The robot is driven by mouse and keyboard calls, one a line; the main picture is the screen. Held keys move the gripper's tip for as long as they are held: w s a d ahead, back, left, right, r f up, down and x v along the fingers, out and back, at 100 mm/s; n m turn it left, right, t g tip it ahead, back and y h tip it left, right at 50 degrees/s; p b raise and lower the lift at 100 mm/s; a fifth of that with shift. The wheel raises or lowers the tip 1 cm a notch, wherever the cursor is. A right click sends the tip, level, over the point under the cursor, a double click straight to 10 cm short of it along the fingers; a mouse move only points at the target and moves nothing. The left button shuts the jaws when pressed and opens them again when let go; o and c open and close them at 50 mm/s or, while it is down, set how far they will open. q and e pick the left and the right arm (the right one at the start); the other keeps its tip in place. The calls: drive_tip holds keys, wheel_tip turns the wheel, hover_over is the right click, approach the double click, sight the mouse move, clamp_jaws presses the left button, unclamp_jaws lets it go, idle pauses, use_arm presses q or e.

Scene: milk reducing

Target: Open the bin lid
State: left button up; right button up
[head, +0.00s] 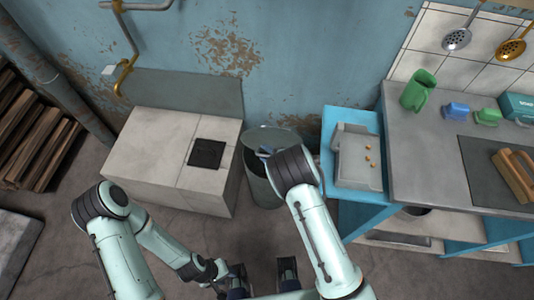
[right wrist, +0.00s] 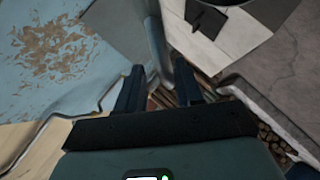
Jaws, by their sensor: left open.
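The grey metal bin (head: 260,185) stands on the floor between the white tiled block and the blue table. Its round lid (head: 275,134) seems tilted up at the back, toward the wall; my right arm hides part of it. My right gripper (head: 265,152) is at the bin top, mostly hidden behind my wrist. In the right wrist view the fingers of the right gripper (right wrist: 160,88) are apart. A grey upright strip, perhaps the lid or bin edge, shows just beyond them; contact is unclear. My left gripper (head: 262,277) is open and empty at the bottom, away from the bin.
The white tiled block (head: 160,150) with a black square (head: 206,153) is left of the bin. The blue table (head: 349,116) with a grey tray (head: 352,178) is close on the right. The blue wall (head: 290,60) is behind. The floor in front of the block is clear.

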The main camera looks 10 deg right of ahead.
drive_tip(key=shift+r, duration=0.1)
wheel_tip(320, 180, up, 20)
drive_tip(key=p, duration=0.2)
idle(0.8)
